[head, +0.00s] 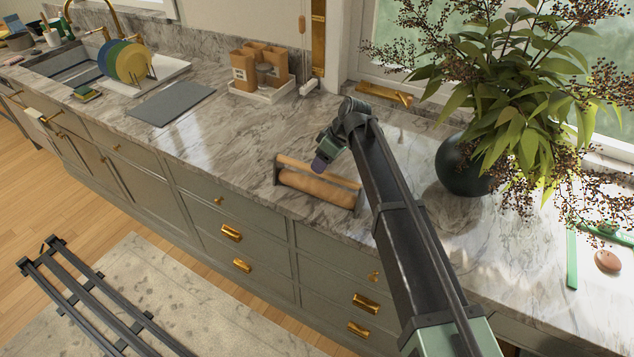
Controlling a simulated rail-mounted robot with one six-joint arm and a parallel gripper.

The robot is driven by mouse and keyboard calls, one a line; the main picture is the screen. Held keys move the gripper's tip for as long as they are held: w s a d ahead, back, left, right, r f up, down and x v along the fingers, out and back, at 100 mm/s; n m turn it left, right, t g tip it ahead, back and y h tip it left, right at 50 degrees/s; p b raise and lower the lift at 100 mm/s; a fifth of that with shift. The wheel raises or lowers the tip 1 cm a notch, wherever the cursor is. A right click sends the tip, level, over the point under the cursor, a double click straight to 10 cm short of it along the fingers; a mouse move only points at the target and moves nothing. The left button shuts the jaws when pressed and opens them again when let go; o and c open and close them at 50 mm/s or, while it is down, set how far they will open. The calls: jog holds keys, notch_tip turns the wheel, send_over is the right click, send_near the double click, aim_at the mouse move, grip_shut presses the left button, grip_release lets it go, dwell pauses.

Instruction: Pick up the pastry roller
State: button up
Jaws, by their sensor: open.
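The pastry roller (322,187) is a light wooden cylinder held between two dark end pieces. It lies on the marble counter near the front edge, at the middle of the head view. My gripper (321,163) is open and empty, at the roller's back edge in the picture. It covers a small part of the roller's upper edge. I cannot tell whether it touches the roller, and its fingertips are too small to make out clearly.
A dark round vase (461,168) with a leafy plant stands right of my arm. A grey mat (170,103), a white tray (262,95) with brown boxes, and a plate rack (133,75) are to the left. The counter (235,150) left of the roller is clear.

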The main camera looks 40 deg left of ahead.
jog(key=b+x, duration=0.4)
jog(key=x, duration=0.1)
jog(key=shift+w+f, duration=0.1)
jog(key=shift+f, duration=0.05)
jog(key=shift+r, duration=0.25)
grip_shut()
jog(key=shift+r+p, duration=0.15)
jog(key=shift+p, duration=0.25)
notch_tip(320, 180, up, 20)
jog(key=p, duration=1.9)
jog(key=shift+p, duration=0.4)
